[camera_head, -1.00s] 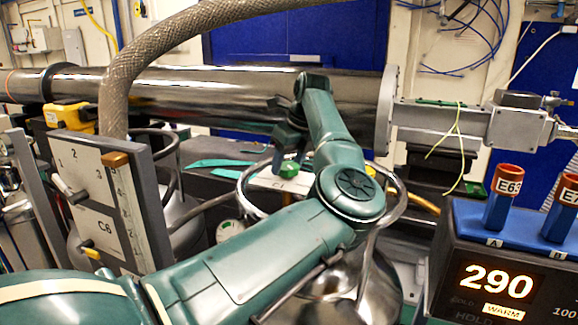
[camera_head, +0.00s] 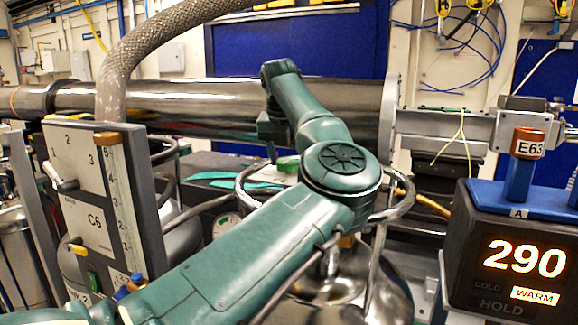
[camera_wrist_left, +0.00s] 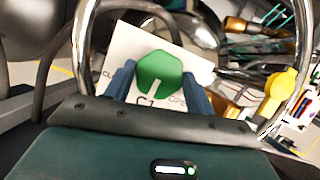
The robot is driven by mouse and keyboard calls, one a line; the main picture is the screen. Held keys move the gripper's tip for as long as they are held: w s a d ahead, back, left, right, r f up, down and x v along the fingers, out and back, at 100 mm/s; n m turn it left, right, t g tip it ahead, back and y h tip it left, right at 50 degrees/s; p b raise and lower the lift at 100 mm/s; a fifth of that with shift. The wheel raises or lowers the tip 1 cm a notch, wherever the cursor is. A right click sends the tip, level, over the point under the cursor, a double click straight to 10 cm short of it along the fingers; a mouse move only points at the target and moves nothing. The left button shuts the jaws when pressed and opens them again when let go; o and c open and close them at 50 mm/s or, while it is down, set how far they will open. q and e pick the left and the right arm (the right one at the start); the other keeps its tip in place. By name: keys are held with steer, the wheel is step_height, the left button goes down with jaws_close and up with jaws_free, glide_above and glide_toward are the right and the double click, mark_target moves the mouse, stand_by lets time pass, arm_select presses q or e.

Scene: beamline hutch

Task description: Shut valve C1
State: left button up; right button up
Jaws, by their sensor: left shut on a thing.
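Valve C1 has a green knob (camera_wrist_left: 158,75) on a white plate (camera_wrist_left: 125,45) marked C1, with a close label on the left and an open label on the right. The white line on the knob points down towards the C1 mark in the left wrist view. My left gripper (camera_wrist_left: 156,84) is shut on the knob, with one blue finger on each side. In the head view the green knob (camera_head: 288,163) shows beside my left arm, and my left gripper (camera_head: 276,140) is partly hidden by my arm. My right gripper is not in view.
A chrome ring (camera_head: 402,196) runs around the valve. A long steel pipe (camera_head: 190,106) passes behind. The C6 panel (camera_head: 90,190) stands at the left. A controller reading 290 (camera_head: 525,255) stands at the right, with a blue holder and E63 on top.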

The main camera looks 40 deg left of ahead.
arm_select(q)
steer(key=m+h+b, duration=0.1)
steer(key=m, duration=0.1)
steer(key=m+h, duration=0.1)
steer(key=m, duration=0.2)
steer(key=shift+a+m+t+b, duration=0.15)
steer(key=shift+m+t+b, duration=0.15)
steer(key=shift+b, duration=0.05)
steer(key=m+h, duration=0.2)
steer(key=m, duration=0.2)
steer(key=shift+a+m, duration=0.1)
steer(key=shift+m, duration=0.3)
steer(key=o, duration=1)
steer(key=shift+r, duration=0.15)
steer(key=p+v, duration=0.1)
steer(key=v, duration=0.5)
steer(key=p+v, duration=0.1)
steer(key=v, duration=0.6)
steer(key=shift+w+a+r+p, duration=0.1)
steer(key=shift+w+a+p, duration=0.05)
steer(key=shift+w+p, duration=0.15)
